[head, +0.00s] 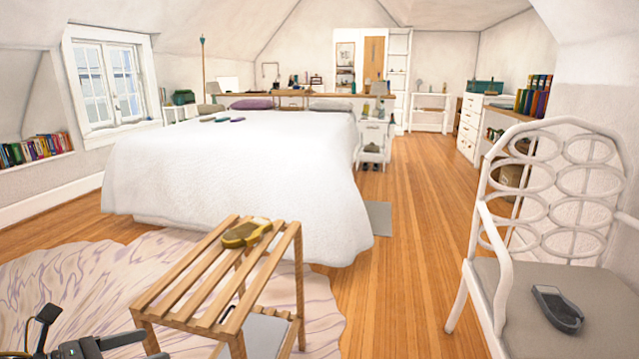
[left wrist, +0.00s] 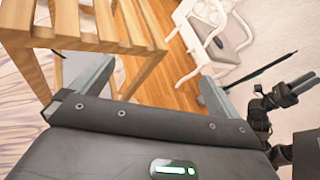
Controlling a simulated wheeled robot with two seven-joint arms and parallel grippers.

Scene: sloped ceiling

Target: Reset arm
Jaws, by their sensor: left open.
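My left gripper (head: 118,344) is low at the left edge of the head view, in front of the slatted wooden rack (head: 178,272) and just left of its near end. In the left wrist view its two grey fingers (left wrist: 157,90) are spread apart, with nothing between them. The rack (left wrist: 135,28) rises beyond the fingers there. A yellow and dark shoe-like object (head: 246,232) lies on the rack's top slats. Most of my left arm is outside the head view.
A white chair (head: 543,190) stands at right, with a dark object (head: 557,308) on its grey seat. A white-covered bed (head: 230,175) fills the middle behind the rack. A patterned rug (head: 70,285) lies at left. Wooden floor (head: 395,290) is clear between rack and chair.

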